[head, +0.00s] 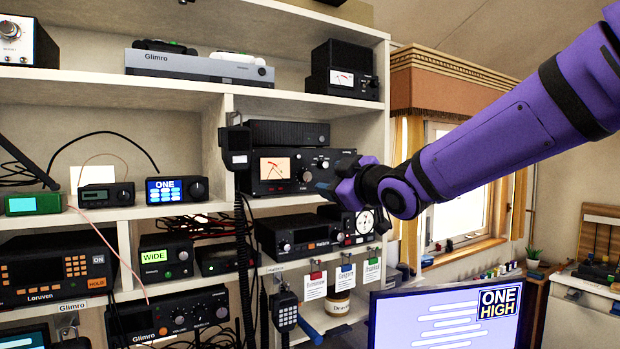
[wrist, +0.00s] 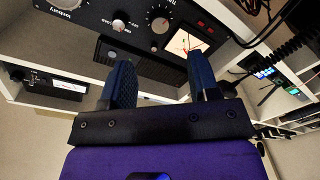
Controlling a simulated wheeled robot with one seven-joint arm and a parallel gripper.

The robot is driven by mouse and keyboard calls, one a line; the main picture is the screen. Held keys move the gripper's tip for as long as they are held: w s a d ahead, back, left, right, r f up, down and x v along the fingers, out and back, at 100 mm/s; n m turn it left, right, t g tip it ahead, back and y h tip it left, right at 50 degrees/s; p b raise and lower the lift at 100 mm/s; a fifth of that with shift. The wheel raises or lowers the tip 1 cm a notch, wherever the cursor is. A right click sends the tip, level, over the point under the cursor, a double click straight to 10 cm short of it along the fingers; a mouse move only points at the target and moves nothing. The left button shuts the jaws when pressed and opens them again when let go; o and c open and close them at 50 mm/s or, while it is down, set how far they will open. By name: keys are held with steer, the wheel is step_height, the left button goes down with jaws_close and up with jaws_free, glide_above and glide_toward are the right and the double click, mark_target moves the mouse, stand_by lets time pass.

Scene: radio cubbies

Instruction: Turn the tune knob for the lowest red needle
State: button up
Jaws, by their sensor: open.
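The black radio (head: 262,183) sits in a middle cubby. My gripper (head: 335,188) is in front of the radio's right part. In the wrist view its fingers (wrist: 158,78) are apart and empty, short of the knobs.
A handset (head: 237,148) with a coiled cord hangs left of the radio. Another radio (head: 300,235) is below, and a smaller meter unit (head: 342,80) stands on the shelf above. A monitor (head: 445,315) stands at the front right.

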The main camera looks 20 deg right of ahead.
mark_target(308, 176)
steer(key=x, duration=0.8)
steer(key=shift+w+a, duration=0.1)
steer(key=shift+w, duration=0.15)
steer(key=c, duration=0.9)
steer(key=shift+m, duration=1.1)
steer(key=shift+c, duration=0.2)
steer(key=o, duration=0.9)
steer(key=shift+o, duration=0.2)
steer(key=shift+s, duration=0.15)
steer(key=v, duration=1)
steer(key=shift+s, duration=0.3)
